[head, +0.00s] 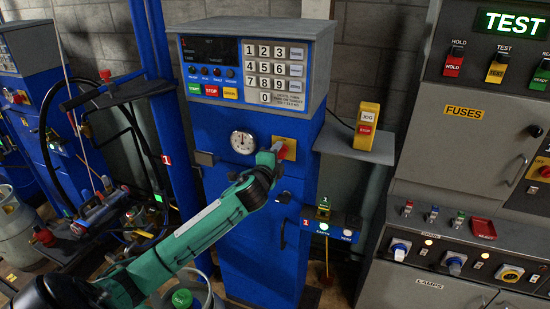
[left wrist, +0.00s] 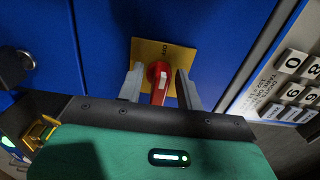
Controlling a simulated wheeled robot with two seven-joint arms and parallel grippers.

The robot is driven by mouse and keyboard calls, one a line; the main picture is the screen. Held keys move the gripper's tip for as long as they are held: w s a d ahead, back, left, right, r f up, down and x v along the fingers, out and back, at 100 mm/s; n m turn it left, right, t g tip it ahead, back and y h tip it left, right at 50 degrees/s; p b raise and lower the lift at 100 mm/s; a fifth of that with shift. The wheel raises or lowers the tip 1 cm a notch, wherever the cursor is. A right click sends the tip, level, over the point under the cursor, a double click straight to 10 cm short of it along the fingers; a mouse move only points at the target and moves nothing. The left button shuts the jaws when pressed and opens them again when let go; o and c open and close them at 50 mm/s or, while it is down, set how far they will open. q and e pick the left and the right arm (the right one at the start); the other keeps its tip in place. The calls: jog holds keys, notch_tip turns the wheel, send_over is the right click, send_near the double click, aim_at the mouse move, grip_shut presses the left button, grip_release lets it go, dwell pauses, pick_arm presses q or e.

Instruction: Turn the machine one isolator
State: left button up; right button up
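The machine one isolator is a red handle (left wrist: 160,80) on a square yellow plate (left wrist: 150,52), fixed to the blue front of the machine (head: 262,215). In the head view the plate (head: 291,147) shows beside my gripper, which hides part of it. My left gripper (head: 277,150) is at the isolator. In the left wrist view its two grey fingers (left wrist: 159,88) stand on either side of the red handle, with gaps between them and the handle. The lettering on the plate is too small to read surely. My right gripper is not in view.
A keypad panel (head: 273,73) juts out above the isolator. A round gauge (head: 243,141) is just left of it, and a black door handle (head: 283,234) is below. A yellow jog/stop box (head: 367,126) stands on a shelf at right. A grey control cabinet (head: 455,160) fills the far right.

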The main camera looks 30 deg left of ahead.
pick_arm(q)
jog(key=b+v, duration=0.4)
jog(key=v, duration=1)
jog(key=shift+w+a+f, duration=0.1)
jog(key=shift+a+f, duration=0.05)
